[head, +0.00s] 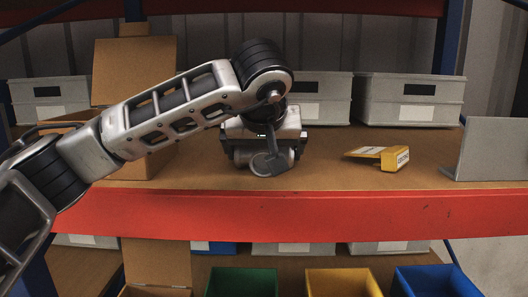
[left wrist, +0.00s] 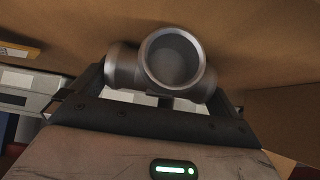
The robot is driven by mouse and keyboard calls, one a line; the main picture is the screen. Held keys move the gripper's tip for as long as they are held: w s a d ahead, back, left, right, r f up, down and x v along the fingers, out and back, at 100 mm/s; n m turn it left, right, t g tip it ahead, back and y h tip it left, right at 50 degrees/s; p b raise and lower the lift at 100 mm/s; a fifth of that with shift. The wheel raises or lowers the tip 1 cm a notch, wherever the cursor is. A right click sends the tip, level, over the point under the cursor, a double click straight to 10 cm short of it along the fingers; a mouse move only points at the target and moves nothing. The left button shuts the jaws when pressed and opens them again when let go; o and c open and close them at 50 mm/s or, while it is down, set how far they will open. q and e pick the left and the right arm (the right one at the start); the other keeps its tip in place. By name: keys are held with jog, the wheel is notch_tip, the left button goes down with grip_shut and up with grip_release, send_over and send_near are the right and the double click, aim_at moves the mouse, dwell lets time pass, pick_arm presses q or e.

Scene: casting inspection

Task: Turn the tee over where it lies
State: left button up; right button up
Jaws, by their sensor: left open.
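The tee (head: 243,157) is a grey metal pipe piece on the brown shelf board, left of the middle in the head view. In the left wrist view the tee (left wrist: 122,68) shows a round open end turned towards the camera, with a rounded barrel end on each side. My left gripper (head: 265,160) reaches down over it with its fingers spread wide. In the left wrist view the fingers of my left gripper (left wrist: 160,98) stand at either side of the tee, apart. Part of the tee is hidden by my wrist in the head view. My right gripper is in neither view.
A grey upright panel (head: 493,148) stands at far right. Grey bins (head: 409,98) line the back. A cardboard box (head: 135,70) stands behind my arm. The red shelf beam (head: 330,213) edges the front.

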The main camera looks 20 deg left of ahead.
pick_arm(q)
jog(key=shift+w+f, duration=0.1)
jog(key=shift+c, duration=0.3)
jog(key=c, duration=1)
jog(key=shift+c, duration=0.2)
jog(key=shift+r, duration=0.25)
jog(key=shift+r, duration=0.25)
notch_tip(320, 180, up, 2)
jog(key=shift+r+b, duration=0.25)
jog(key=shift+b, duration=0.2)
jog(key=s+d+r+b, duration=0.1)
jog(key=s+d+r, duration=0.8)
jog(key=d, duration=0.1)
jog(key=shift+s+d+r, duration=0.15)
jog(key=shift+s+r, duration=0.15)
jog(key=shift+r, duration=0.05)
